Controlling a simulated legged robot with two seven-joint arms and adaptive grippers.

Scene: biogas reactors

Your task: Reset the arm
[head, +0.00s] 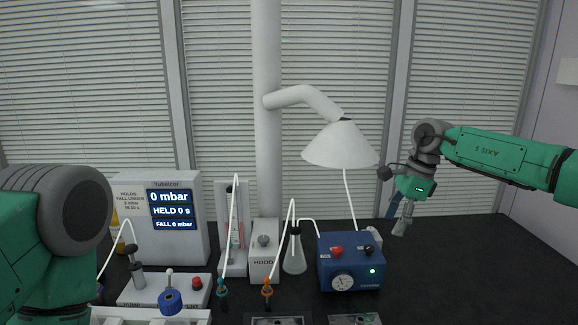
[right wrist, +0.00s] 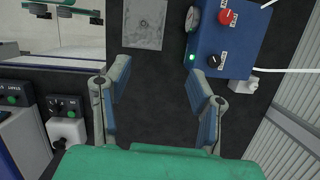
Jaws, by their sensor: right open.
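My right arm (head: 490,152) reaches in from the right in the head view, raised above the black bench. Its gripper (head: 398,217) points down, to the right of the blue pump box. In the right wrist view the two blue-padded fingers of this gripper (right wrist: 160,92) stand wide apart with nothing between them. My left arm (head: 50,225) fills the lower left corner of the head view, and its gripper does not show.
A blue box with a gauge (head: 351,268) stands near the right gripper. A white lamp-like hood (head: 340,146) hangs above it. A grey display unit (head: 165,245), a flask (head: 294,255) and a HOOD box (head: 264,262) stand further left. The bench (head: 455,275) is clear at the right.

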